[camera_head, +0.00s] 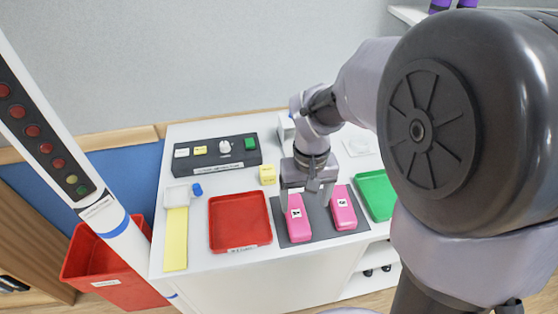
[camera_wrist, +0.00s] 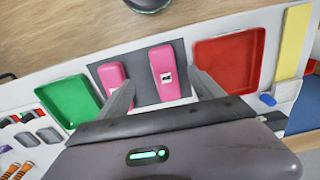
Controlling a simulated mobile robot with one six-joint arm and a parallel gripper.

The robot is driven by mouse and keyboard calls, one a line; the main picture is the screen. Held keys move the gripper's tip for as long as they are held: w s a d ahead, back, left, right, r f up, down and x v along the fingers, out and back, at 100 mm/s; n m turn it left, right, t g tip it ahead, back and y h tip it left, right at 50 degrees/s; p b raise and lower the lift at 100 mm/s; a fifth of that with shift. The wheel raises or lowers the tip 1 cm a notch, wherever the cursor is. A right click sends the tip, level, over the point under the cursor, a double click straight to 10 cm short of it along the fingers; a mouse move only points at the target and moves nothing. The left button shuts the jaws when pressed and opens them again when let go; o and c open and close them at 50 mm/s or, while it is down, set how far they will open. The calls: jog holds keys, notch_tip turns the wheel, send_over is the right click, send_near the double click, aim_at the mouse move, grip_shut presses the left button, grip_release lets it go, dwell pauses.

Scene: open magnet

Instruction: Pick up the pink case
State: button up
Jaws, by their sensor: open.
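Two pink cases with white labels lie on a dark grey mat (camera_head: 318,221) on the white table. The left pink case (camera_head: 299,229), beside the red tray, also shows in the wrist view (camera_wrist: 165,60). The right pink case (camera_head: 343,213) also shows in the wrist view (camera_wrist: 112,75). My gripper (camera_head: 306,201) points down over the mat, with its fingers spread and nothing between them. In the wrist view the fingertips (camera_wrist: 160,84) stand on either side of the lower end of the red-tray-side case. I cannot tell the exact height of the fingers.
A red tray (camera_head: 240,222) lies left of the mat and a green tray (camera_head: 376,194) right of it. A dark switch panel (camera_head: 217,154) and a yellow block (camera_head: 267,174) lie behind. A red bin (camera_head: 104,262) and a white post with lights (camera_head: 50,140) stand at the left.

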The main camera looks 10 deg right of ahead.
jog(key=b, duration=0.2)
send_over(299, 224)
jog(key=f, duration=0.5)
jog(key=shift+s+d, duration=0.1)
jog(key=shift+d, duration=0.1)
jog(key=shift+s+f, duration=0.15)
jog(key=shift+f, duration=0.55)
jog(key=f+b, duration=0.2)
jog(key=f, duration=0.3)
jog(key=shift+w+a+b, duration=0.2)
jog(key=shift+w+b, duration=0.05)
jog(key=shift+b, duration=0.15)
jog(key=shift+r, duration=0.25)
jog(key=shift+c, duration=0.7)
jog(key=c, duration=1.4)
